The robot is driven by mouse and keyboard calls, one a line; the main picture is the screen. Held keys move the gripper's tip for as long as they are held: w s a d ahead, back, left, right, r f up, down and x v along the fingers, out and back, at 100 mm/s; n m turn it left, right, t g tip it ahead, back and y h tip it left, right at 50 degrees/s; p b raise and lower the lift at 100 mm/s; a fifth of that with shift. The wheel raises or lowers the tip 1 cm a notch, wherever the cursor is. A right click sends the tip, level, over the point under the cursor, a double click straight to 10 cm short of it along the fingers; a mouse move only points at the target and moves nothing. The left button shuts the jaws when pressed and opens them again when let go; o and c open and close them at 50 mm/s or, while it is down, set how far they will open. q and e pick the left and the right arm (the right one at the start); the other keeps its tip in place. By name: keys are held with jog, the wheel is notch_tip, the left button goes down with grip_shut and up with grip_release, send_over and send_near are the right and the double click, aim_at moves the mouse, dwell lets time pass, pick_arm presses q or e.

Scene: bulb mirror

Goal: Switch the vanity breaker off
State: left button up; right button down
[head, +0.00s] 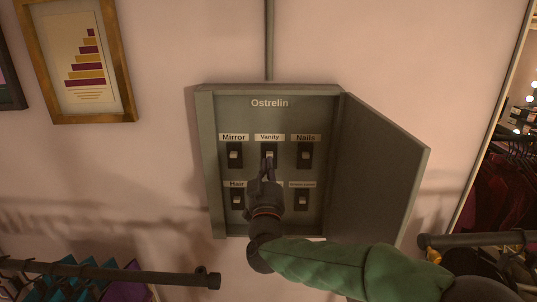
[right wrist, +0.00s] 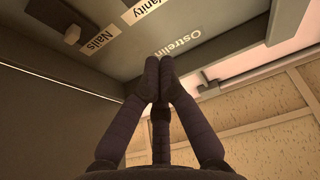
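The vanity breaker (head: 269,149) is a black switch with a pale toggle, in the middle of the top row under the "Vanity" label. The label also shows upside down in the right wrist view. My right gripper (head: 268,166) reaches up from below, with its fingertips over the lower part of this breaker. I cannot tell whether they touch the toggle. In the right wrist view the gripper's fingers (right wrist: 160,72) meet at the tips with nothing visible between them. The toggle's exact position is partly hidden. My left gripper is not in view.
The grey "Ostrelin" panel box (head: 220,104) has its door (head: 385,165) open to the right. The mirror breaker (head: 234,155) and nails breaker (head: 305,155) flank the vanity one; more breakers sit below. Clothes rails (head: 120,276) stand at lower left and right.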

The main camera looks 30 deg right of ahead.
jog(key=p+x, duration=0.2)
jog(key=x, duration=0.8)
jog(key=shift+w+r, duration=0.15)
notch_tip(320, 180, down, 3)
jog(key=shift+r, duration=0.1)
jog(key=shift+f+p, duration=0.3)
jog(key=shift+f, duration=0.45)
notch_tip(320, 180, down, 3)
jog(key=b, duration=0.3)
jog(key=shift+f+b, duration=0.2)
jog(key=shift+b, duration=0.2)
